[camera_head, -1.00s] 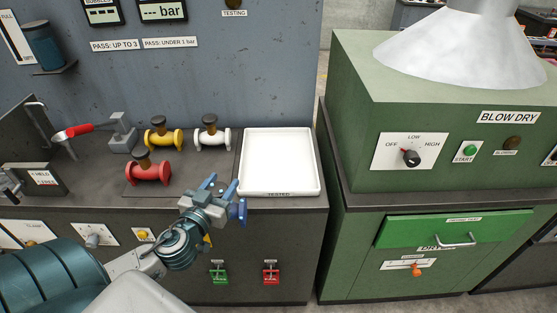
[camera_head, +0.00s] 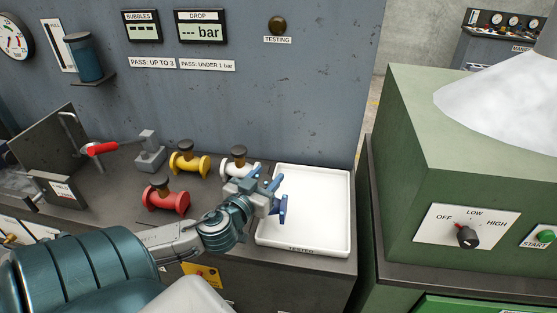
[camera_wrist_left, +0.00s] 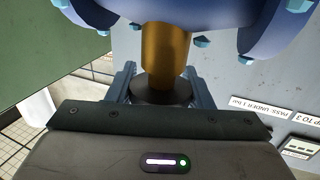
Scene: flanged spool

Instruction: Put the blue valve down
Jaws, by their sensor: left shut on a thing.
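My left gripper (camera_head: 270,190) is shut on the blue valve (camera_head: 283,209), over the left part of the white tray labelled TESTED (camera_head: 322,210). In the head view the gripper hides much of the valve, and one blue flange shows. The left wrist view shows the valve's blue body (camera_wrist_left: 190,10), its brass neck (camera_wrist_left: 165,55) and its dark round knob between the fingers (camera_wrist_left: 160,92). I cannot tell whether the valve touches the tray. My right gripper is in neither view.
A white valve (camera_head: 236,160) stands just behind my left gripper, partly hidden. A yellow valve (camera_head: 189,160) and a red valve (camera_head: 165,197) stand to its left. A red-handled clamp (camera_head: 104,148) is further left. The tray's right part is bare. A green blow-dry machine (camera_head: 440,150) stands right.

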